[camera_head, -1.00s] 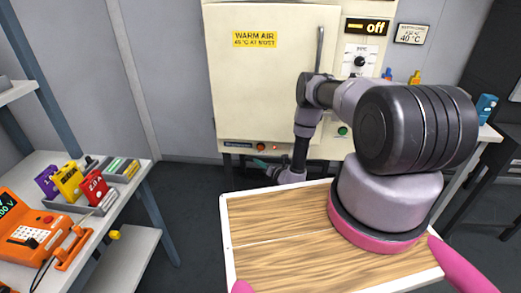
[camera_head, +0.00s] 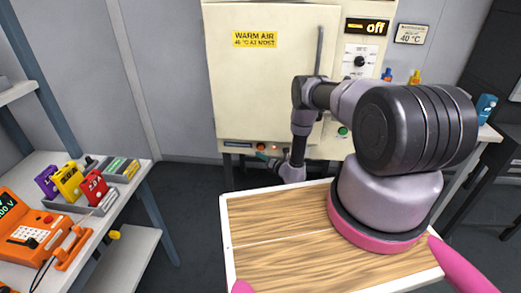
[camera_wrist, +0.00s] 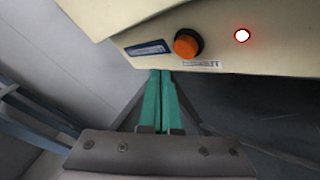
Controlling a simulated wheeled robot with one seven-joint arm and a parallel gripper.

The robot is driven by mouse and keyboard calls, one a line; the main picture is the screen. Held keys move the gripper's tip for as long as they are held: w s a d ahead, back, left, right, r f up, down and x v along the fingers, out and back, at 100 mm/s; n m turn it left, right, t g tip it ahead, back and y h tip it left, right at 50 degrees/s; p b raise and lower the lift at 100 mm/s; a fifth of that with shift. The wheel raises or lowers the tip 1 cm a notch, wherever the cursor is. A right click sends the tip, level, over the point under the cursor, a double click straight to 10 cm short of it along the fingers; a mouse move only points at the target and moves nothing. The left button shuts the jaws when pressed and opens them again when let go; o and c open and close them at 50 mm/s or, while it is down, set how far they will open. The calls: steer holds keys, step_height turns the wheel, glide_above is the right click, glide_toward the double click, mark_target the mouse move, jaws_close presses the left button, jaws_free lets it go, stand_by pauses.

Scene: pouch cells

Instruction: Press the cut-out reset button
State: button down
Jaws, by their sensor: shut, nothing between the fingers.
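The cut-out reset button looks like an orange round knob in a dark collar (camera_wrist: 187,44) on the lower front edge of the cream oven cabinet (camera_head: 265,90). A lit red lamp (camera_wrist: 242,35) is to its right in the wrist view. My gripper (camera_wrist: 160,73) has its teal fingers together, with nothing between them. Its tips are just below and left of the button in the wrist view; I cannot tell whether they touch the panel edge. In the head view my gripper (camera_head: 263,157) is small and partly hidden by my wrist, near the cabinet's lower edge.
A green button (camera_head: 342,131) is farther right on the cabinet, below the dial (camera_head: 360,62); the display reads off. A wooden-topped tray (camera_head: 275,235) is in front. A left bench holds coloured pouches (camera_head: 67,182) and an orange meter (camera_head: 30,235).

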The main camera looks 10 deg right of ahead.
mark_target(258, 148)
steer(key=shift+w+d, duration=0.2)
steer(key=shift+w, duration=0.4)
steer(key=shift+w+d, duration=0.2)
steer(key=shift+w, duration=0.4)
steer(key=shift+w, duration=0.15)
stand_by(1.1)
steer(key=shift+w+d, duration=0.1)
steer(key=shift+w, duration=0.15)
steer(key=shift+w+d, duration=0.15)
steer(key=shift+w, duration=0.35)
stand_by(0.9)
steer(key=shift+s, duration=0.1)
steer(key=shift+s+a, duration=0.25)
steer(key=shift+s, duration=0.55)
steer(key=s, duration=0.1)
steer(key=s+a, duration=0.1)
steer(key=s, duration=0.2)
steer(key=shift+s+a, duration=0.3)
steer(key=shift+s, duration=0.05)
